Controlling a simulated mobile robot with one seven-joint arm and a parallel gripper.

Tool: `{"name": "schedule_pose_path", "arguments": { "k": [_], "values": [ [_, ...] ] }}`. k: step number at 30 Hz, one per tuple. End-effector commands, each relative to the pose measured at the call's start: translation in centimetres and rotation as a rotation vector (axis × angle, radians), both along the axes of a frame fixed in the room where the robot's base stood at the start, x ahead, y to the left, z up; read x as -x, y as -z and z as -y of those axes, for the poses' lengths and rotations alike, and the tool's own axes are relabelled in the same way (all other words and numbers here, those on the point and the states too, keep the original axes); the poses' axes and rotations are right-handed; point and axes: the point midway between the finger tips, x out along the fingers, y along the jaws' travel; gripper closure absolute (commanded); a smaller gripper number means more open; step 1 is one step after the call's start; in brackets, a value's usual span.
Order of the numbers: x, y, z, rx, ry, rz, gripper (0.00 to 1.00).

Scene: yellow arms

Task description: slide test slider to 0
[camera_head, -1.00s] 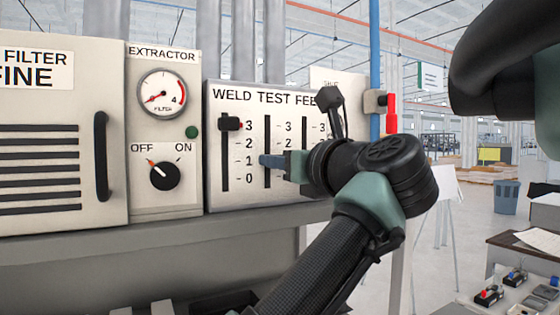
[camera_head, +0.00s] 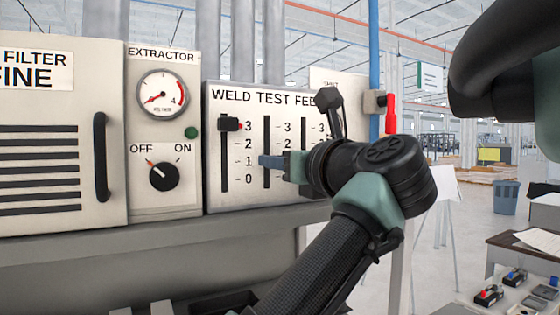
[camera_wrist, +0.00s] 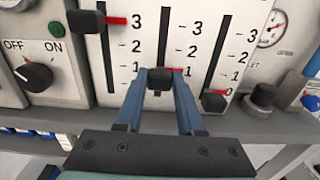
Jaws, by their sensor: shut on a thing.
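The panel marked WELD TEST FEED (camera_head: 235,200) has three vertical sliders. The middle, test slider shows in the wrist view as a dark knob (camera_wrist: 160,78) with a red pointer near 1. My gripper (camera_head: 268,160) is shut on this knob, its two blue fingers on either side (camera_wrist: 160,90). In the head view the gripper hides the knob. The test slot runs up to 3; its bottom end is hidden by the gripper in the wrist view.
The left, weld slider (camera_wrist: 88,21) stands at 3, beside the test slot. The right, feed slider (camera_wrist: 214,101) stands at 0, close to my right finger. An OFF/ON dial (camera_head: 164,175) and a gauge (camera_head: 162,93) are on the left panel. A ledge runs below.

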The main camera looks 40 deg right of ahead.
Motion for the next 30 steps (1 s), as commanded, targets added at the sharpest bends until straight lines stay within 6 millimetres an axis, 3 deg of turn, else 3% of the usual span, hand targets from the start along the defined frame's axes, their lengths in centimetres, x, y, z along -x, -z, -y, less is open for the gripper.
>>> {"name": "schedule_pose_path", "arguments": {
  "k": [11, 20, 29, 30],
  "values": [
    [-0.1, 0.2, 0.0, -0.001, -0.002, -0.004, 1.0],
    [-0.1, 3.6, -0.1, -0.002, -0.002, -0.004, 1.0],
    [-0.2, 3.9, 0.0, -0.005, -0.003, -0.01, 1.0],
    [-0.2, 3.9, 0.0, -0.005, -0.003, -0.011, 0.55]
  ]
}}
